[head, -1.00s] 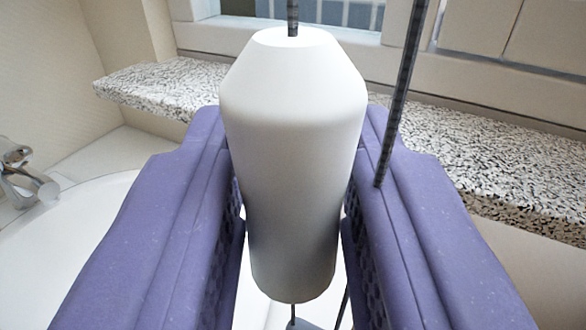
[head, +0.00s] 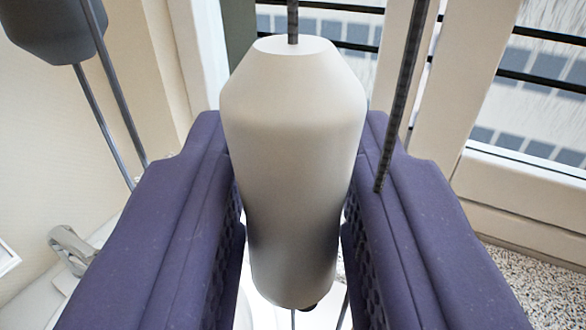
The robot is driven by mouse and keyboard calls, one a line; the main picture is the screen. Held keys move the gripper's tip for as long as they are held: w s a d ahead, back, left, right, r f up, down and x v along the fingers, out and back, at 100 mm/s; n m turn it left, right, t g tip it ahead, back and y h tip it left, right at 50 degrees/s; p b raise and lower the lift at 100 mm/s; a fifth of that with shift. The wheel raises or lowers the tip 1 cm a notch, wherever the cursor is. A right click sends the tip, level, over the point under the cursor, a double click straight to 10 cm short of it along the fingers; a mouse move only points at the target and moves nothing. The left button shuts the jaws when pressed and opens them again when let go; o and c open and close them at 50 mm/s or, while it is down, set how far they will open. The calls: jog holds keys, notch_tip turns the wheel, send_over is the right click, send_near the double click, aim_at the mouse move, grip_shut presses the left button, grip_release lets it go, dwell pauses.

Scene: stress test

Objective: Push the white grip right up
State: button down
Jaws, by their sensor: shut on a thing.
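The white grip (head: 293,170) is a smooth cylinder with a tapered top, upright in the middle of the head view. A dark cord (head: 292,20) comes out of its top, and a thin line shows below it. My gripper (head: 293,235) has purple fingers, one on each side of the grip, shut on it. The grip hides what lies directly behind it. A second dark cord (head: 408,90) runs beside the grip, in front of the right finger.
A speckled stone sill (head: 545,285) is at the lower right. A dark grey object (head: 48,30) with thin rods is at the upper left. A chrome tap (head: 72,250) is at the lower left.

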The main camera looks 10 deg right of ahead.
jog(key=c, duration=1)
grip_release()
jog(key=shift+o, duration=0.2)
jog(key=s+a, duration=0.1)
jog(key=s, duration=0.6)
jog(key=shift+s, duration=0.4)
jog(key=shift+a, duration=0.1)
